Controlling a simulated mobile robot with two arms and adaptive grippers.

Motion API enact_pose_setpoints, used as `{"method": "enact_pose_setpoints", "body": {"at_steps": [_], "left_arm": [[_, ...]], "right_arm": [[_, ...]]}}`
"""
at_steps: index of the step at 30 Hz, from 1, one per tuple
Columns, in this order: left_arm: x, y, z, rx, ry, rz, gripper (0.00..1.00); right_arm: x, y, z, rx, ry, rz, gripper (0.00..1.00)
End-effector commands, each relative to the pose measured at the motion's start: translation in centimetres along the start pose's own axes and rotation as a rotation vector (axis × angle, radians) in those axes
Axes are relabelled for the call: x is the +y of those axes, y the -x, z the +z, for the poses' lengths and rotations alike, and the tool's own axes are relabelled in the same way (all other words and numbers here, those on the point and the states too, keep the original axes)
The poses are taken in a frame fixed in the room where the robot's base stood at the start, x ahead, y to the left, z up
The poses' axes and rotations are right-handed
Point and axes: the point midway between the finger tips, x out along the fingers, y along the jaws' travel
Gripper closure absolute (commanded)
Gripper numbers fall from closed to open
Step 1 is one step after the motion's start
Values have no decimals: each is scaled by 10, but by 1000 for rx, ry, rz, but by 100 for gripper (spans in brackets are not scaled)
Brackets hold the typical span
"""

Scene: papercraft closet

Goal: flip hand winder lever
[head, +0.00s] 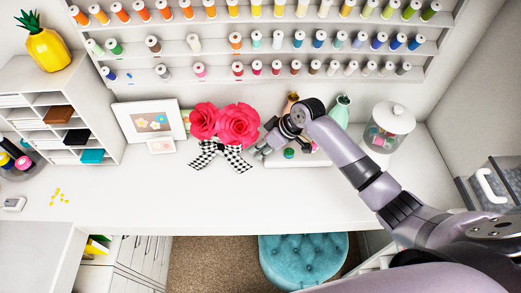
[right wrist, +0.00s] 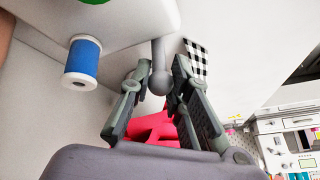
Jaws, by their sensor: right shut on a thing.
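The hand winder (head: 312,161) is a white device on the desk in the head view, largely hidden behind my right arm. In the right wrist view its white body (right wrist: 130,22) fills the upper left. Its grey ball-ended lever (right wrist: 158,82) reaches in between the fingers of my right gripper (right wrist: 158,72), which are closed in on the ball. In the head view my right gripper (head: 262,151) is at the winder's left end, beside the flowers. My left gripper is not in view.
Red paper flowers (head: 222,122) with a checkered bow stand just left of the gripper. A blue spool (right wrist: 82,62) is close to the winder. A glass jar (head: 388,130) and a green vase (head: 341,108) stand to the right. The front of the desk (head: 190,206) is clear.

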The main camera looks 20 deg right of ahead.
Motion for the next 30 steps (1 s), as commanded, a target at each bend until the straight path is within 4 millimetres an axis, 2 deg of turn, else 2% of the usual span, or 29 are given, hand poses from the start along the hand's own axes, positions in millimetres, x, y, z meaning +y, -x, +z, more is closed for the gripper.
{"method": "enact_pose_setpoints", "body": {"at_steps": [18,19,24,30], "left_arm": [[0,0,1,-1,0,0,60],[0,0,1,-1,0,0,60],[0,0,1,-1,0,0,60],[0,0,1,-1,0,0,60]], "right_arm": [[3,0,-2,-23,-22,-28,100],[3,0,-2,-22,-22,-28,82],[3,0,-2,-22,-22,-28,71],[2,0,-2,-24,-22,-29,71]]}}
